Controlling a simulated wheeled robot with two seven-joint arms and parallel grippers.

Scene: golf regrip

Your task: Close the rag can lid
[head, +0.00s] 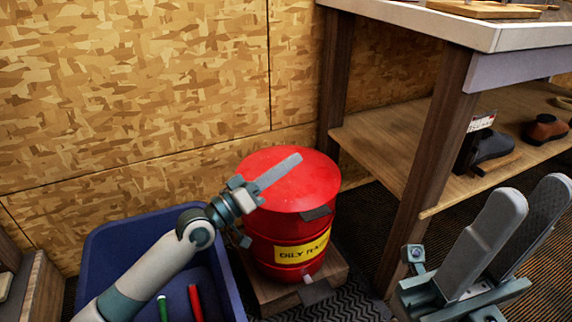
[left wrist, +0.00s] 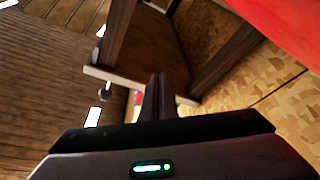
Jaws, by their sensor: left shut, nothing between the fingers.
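The red rag can (head: 282,236) has a yellow label reading "OILY", the rest partly cut off by the curve. Its round red lid (head: 300,187) lies flat across the top, with no gap visible at the front rim; the rear edge is less clear. My left gripper (head: 296,160) is shut and empty, its fingers stretching over the lid toward the upper right. I cannot tell whether they touch it. In the left wrist view its fingers (left wrist: 160,85) are together, and a red surface of the can shows at the upper right. My right gripper (head: 530,194) is open and empty at the lower right.
The can stands on a wooden platform (head: 262,289) with a dark pedal in front. A blue bin (head: 120,233) holding green and red items is to its left. A workbench (head: 430,150) with shoes on its lower shelf is to the right. A wood-panel wall (head: 130,90) is behind.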

